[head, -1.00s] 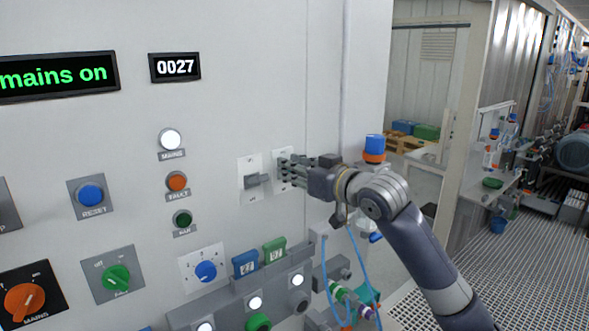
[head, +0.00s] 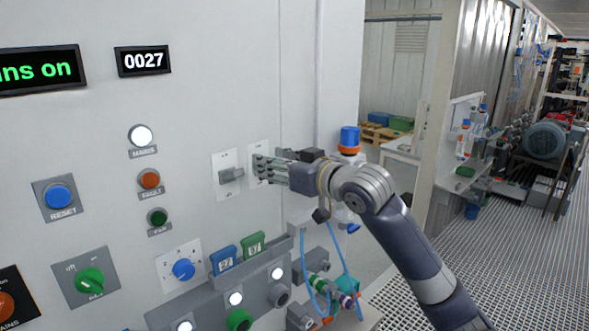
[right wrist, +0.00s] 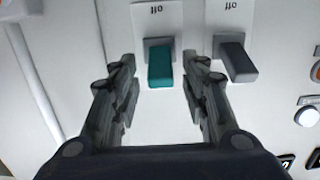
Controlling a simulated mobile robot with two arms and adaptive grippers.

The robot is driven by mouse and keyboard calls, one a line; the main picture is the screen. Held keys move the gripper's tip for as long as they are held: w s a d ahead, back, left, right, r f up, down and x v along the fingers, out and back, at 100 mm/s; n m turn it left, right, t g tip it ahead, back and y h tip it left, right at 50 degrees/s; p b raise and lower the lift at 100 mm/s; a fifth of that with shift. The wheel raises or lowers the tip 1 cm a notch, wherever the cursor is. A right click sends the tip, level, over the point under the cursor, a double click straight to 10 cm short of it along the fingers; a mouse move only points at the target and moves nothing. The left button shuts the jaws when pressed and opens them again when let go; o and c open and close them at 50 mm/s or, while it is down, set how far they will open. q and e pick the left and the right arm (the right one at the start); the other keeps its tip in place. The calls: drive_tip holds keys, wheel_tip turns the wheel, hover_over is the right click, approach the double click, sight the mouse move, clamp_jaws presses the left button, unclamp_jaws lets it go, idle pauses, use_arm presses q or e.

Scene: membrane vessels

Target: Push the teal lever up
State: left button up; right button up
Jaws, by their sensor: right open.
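The teal lever (right wrist: 160,68) shows in the right wrist view on a white plate with an "off" label (right wrist: 156,10). In that view it lies between the fingers of my right gripper (right wrist: 160,88), which is open, with a gap on each side of the lever. In the head view my right gripper (head: 262,170) is at the right-hand switch plate (head: 259,150), and its fingers hide the teal lever. My left gripper is not in view.
A grey lever (right wrist: 238,62) on its own plate sits close beside; it also shows in the head view (head: 231,174). Below are blue (head: 223,260) and green (head: 252,244) tags above a grey ledge with lit buttons. A blue-capped bottle (head: 349,140) stands behind my wrist.

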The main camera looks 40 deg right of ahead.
drive_tip(key=s+r, duration=0.1)
drive_tip(key=s, duration=0.9)
drive_tip(key=shift+d, duration=0.4)
